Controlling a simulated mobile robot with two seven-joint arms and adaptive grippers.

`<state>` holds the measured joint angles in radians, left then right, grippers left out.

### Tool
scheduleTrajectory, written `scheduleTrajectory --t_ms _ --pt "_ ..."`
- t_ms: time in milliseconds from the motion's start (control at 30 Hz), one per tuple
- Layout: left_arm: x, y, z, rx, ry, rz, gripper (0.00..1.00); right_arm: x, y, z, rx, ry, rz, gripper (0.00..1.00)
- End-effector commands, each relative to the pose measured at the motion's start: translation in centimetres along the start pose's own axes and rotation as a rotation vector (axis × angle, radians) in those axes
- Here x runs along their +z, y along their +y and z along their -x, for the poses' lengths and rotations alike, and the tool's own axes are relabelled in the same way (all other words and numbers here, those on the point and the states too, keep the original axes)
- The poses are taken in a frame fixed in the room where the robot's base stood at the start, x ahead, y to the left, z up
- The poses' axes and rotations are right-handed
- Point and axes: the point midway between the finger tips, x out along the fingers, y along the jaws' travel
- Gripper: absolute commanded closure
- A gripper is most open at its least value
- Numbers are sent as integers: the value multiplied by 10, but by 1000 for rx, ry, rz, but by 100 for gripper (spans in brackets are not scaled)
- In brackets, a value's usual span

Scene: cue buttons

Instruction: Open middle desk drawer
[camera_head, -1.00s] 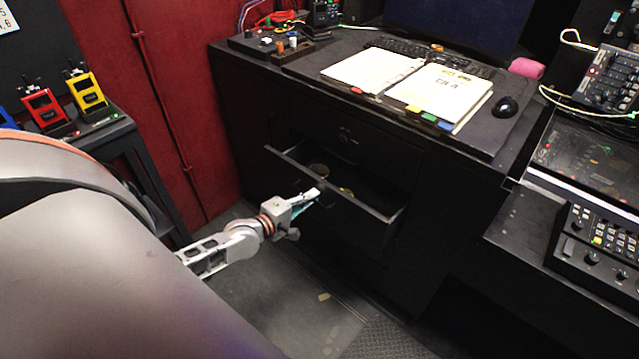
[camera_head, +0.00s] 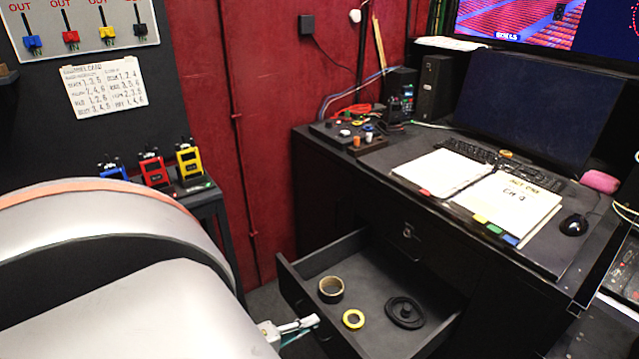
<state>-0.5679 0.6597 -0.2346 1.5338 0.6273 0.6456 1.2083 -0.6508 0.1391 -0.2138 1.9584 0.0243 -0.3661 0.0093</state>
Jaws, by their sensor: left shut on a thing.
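The middle desk drawer (camera_head: 378,275) stands well open below a closed upper drawer (camera_head: 425,240). Its floor shows, with a dark tape roll (camera_head: 331,289), a small yellow roll (camera_head: 353,319) and a black coiled item (camera_head: 405,313) inside. My left gripper (camera_head: 306,324) is at the outside of the drawer front, low in the view. It is shut on the drawer's handle, which the fingers and the front panel mostly hide. My right gripper is not in view.
The black desk top holds an open binder (camera_head: 505,207), a keyboard, a mouse (camera_head: 573,225) and a button box (camera_head: 350,140). Several coloured radios (camera_head: 153,170) stand on a side table at left. The red wall (camera_head: 255,110) is behind.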

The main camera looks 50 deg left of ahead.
Motion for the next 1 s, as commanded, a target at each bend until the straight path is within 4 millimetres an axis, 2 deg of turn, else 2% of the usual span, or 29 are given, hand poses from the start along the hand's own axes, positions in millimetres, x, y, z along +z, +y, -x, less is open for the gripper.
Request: scheduleTrajectory --t_ms 200,500,533,567,867,1000 --pt "0 -1 7 0 -1 0 100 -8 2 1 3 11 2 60" --pt "0 -2 7 0 0 0 100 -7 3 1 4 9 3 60" --pt "0 -2 7 0 0 0 89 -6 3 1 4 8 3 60" --pt "0 -2 7 0 0 0 87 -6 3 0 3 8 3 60" --pt "0 -2 8 0 0 0 87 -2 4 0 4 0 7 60" --pt "0 -3 18 -2 0 0 87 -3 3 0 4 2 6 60"
